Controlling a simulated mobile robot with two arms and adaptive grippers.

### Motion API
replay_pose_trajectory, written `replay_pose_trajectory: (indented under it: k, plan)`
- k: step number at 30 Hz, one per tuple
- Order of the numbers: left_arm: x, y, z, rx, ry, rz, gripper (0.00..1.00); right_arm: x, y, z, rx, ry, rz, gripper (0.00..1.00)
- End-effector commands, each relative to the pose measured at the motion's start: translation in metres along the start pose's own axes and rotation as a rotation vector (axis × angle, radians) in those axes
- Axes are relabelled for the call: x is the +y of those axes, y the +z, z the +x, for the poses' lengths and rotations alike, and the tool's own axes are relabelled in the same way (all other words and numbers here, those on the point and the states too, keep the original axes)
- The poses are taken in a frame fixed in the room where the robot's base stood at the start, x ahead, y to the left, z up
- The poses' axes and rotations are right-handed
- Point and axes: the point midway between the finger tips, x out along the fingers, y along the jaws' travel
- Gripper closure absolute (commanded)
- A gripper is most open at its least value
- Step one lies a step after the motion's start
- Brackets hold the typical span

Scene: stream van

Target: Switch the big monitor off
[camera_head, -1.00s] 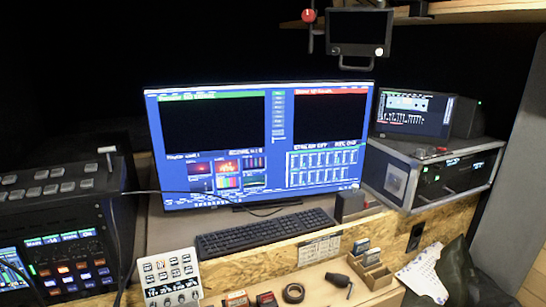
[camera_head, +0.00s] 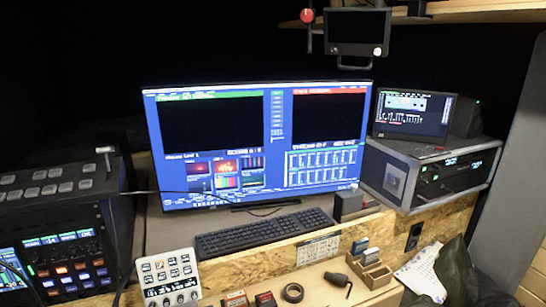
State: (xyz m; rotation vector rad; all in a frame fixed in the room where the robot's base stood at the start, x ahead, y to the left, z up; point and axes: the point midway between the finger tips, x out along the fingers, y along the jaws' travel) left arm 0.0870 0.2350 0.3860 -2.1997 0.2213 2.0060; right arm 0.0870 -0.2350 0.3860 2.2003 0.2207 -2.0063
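The big monitor (camera_head: 258,189) stands at the back middle of the desk in the head view. Its screen is lit blue, with two large black panes on top and smaller coloured panels below. Its stand rests behind the keyboard. A small light shows at its lower right corner; I cannot make out a button there. Neither of my grippers is in view.
A black keyboard (camera_head: 262,234) lies before the monitor. A switcher console (camera_head: 65,225) stands at left, a rack case (camera_head: 432,175) with a small screen (camera_head: 412,115) at right. A small dark monitor (camera_head: 357,32) hangs above. A small white button panel (camera_head: 168,278) stands in front.

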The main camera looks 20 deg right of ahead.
Motion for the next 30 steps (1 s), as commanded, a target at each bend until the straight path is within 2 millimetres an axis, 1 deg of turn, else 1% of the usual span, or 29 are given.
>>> replay_pose_trajectory:
  k: [29,30]
  plan:
    - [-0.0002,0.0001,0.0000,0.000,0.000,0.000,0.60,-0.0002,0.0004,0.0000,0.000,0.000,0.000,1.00]
    - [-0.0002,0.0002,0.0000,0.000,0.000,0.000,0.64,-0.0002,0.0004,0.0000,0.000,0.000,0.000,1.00]
